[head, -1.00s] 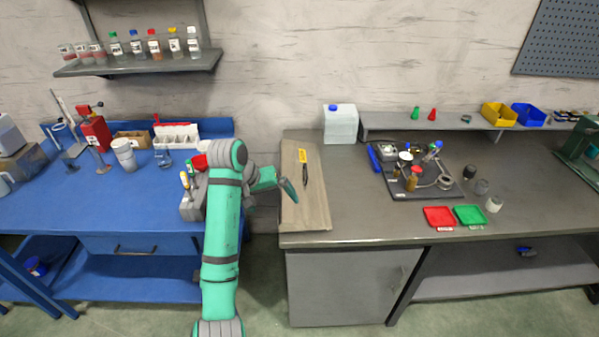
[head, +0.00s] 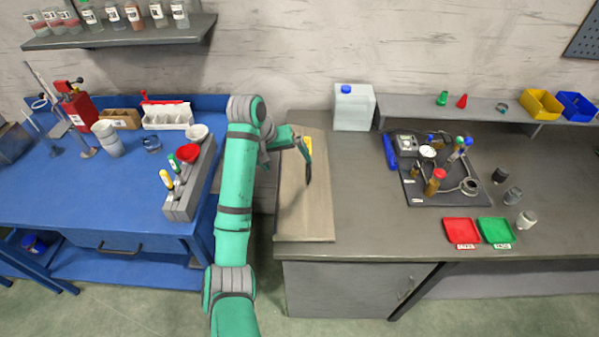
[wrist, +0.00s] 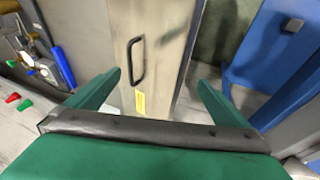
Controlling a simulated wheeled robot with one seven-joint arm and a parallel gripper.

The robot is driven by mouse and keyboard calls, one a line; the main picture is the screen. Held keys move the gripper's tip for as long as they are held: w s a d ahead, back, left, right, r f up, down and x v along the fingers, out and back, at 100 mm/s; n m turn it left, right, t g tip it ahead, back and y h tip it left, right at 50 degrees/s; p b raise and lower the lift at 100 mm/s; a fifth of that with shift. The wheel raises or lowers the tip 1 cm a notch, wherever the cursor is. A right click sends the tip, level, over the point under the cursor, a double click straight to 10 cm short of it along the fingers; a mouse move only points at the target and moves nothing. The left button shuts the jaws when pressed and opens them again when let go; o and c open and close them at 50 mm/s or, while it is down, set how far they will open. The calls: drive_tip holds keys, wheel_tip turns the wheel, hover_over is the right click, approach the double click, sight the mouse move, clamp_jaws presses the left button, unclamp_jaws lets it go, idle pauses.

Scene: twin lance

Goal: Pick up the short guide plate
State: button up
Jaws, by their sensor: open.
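A long pale board (head: 305,218), which looks like the guide plate, lies flat at the left end of the grey bench. It has a black bar handle (head: 308,178) and a yellow label. In the wrist view the board (wrist: 165,50) runs away from me, with its handle (wrist: 136,60) and yellow label (wrist: 140,102) between or just beyond my fingers. My gripper (wrist: 158,82) is open and empty. In the head view my gripper (head: 303,146) hangs over the board's far half, near the label, which it partly covers. I cannot tell its exact height.
A white jug (head: 353,110) stands behind the board to the right. A dark tray (head: 410,190) with bottles and instruments, a red tray (head: 461,232) and a green tray (head: 495,231) lie further right. A grey tool holder (head: 188,195) is on the blue bench (head: 90,205). A gap separates the benches.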

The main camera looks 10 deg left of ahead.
sight(294, 169)
drive_tip(key=shift+x, duration=3.55)
drive_tip(key=shift+w+d, duration=0.1)
drive_tip(key=shift+w, duration=0.05)
drive_tip(key=c, duration=1.3)
drive_tip(key=shift+w+r, duration=0.1)
drive_tip(key=shift+r, duration=0.1)
drive_tip(key=c, duration=0.5)
drive_tip(key=shift+o, duration=0.2)
